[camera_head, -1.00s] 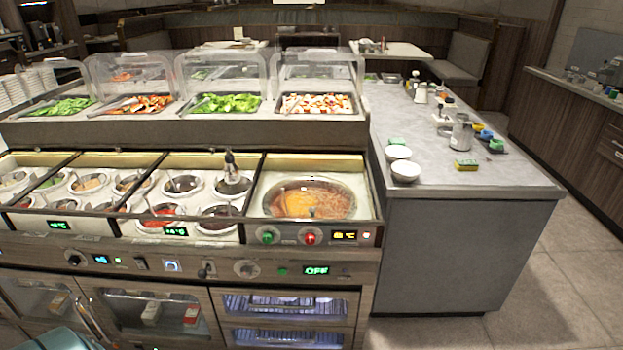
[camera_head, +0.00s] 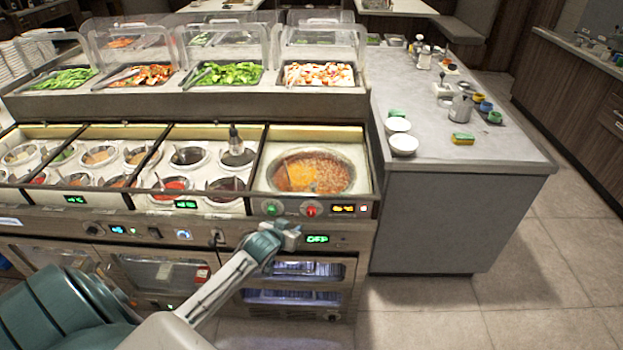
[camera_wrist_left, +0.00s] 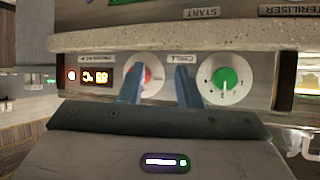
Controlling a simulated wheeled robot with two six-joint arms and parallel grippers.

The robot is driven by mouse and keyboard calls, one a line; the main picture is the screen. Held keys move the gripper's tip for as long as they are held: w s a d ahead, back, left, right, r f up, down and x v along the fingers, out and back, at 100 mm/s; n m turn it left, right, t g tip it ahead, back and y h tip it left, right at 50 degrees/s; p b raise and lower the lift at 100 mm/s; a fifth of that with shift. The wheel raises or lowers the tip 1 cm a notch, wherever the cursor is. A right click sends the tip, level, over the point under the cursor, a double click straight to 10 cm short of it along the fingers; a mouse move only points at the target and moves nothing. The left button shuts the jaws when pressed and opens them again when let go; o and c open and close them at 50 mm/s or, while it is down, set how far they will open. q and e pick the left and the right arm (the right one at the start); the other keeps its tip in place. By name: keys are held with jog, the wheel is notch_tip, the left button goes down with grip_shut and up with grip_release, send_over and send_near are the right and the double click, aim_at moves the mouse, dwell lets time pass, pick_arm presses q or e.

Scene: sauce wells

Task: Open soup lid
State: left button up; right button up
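The soup well (camera_head: 276,175) is at the right end of the hot counter in the head view, with orange-red soup (camera_head: 318,174) showing in its round pot. I cannot tell whether a clear lid covers it. My left gripper (camera_head: 293,232) is in front of the control panel, below the soup well. My right gripper is not in view.
Several sauce pots (camera_head: 188,156) fill the wells to the left. Food trays under clear covers (camera_head: 318,45) stand behind. A grey counter (camera_head: 440,165) on the right holds white bowls (camera_head: 403,144) and a sponge (camera_head: 462,139). The floor in front of that counter is clear.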

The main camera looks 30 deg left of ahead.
pick_arm(q)
jog(key=t, duration=0.1)
send_near(312, 188)
jog(key=s, duration=0.1)
jog(key=p+x, duration=0.1)
jog(key=x, duration=0.4)
jog(key=p+x, duration=0.2)
jog(key=x, duration=0.2)
jog(key=shift+w+r, duration=0.1)
jog(key=shift+w, duration=0.35)
jog(key=shift+w+a+f, duration=0.1)
jog(key=shift+w+f, duration=0.1)
jog(key=shift+w, duration=0.2)
jog(key=shift+t, duration=0.3)
